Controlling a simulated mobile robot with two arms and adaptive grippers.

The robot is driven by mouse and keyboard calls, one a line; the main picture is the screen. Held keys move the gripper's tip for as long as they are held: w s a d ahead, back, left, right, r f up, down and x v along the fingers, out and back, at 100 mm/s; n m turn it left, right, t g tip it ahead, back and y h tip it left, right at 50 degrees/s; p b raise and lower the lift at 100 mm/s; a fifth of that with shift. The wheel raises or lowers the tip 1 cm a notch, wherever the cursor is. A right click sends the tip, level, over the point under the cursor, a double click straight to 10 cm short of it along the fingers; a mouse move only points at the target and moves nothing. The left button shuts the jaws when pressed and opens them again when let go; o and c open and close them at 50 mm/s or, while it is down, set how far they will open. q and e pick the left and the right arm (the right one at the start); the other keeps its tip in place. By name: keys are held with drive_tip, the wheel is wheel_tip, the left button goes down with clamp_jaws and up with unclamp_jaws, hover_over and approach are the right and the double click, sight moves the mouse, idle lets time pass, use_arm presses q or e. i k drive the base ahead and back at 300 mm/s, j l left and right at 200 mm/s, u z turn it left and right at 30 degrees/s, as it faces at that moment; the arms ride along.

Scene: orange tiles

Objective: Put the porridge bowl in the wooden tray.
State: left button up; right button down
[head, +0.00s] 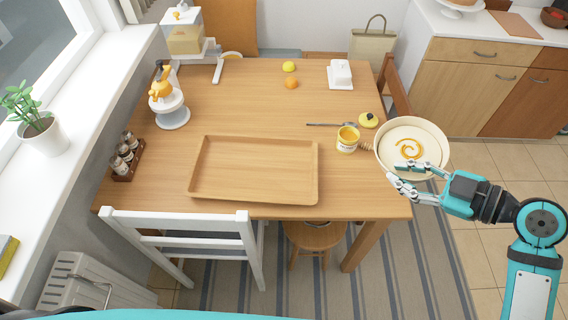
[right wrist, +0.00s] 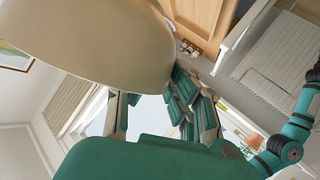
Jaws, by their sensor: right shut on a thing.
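The porridge bowl (head: 411,140) is cream-coloured, with pale porridge and an orange swirl in it. It is held off the right edge of the table in the head view, roughly level. My right gripper (head: 411,180) is shut on the bowl's near rim. In the right wrist view the bowl's outer side (right wrist: 95,40) fills the upper left, and the gripper fingers (right wrist: 155,110) are beside it. The wooden tray (head: 256,193) lies empty on the table, left of the bowl. My left gripper does not show.
The wooden table (head: 245,105) carries a honey jar (head: 347,139) and its yellow lid (head: 368,120) near the bowl. A spice rack (head: 127,158), a juicer (head: 169,102), a lemon (head: 289,67), an orange (head: 291,82) and a white butter dish (head: 340,74) stand around. A white chair (head: 185,242) is in front.

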sight(228, 161)
drive_tip(key=l+u, duration=0.35)
drive_tip(key=i+l+u, duration=0.1)
drive_tip(key=l+u, duration=0.25)
drive_tip(key=l, duration=0.15)
drive_tip(key=l+u, duration=0.35)
drive_tip(key=u, duration=0.85)
drive_tip(key=k, duration=0.05)
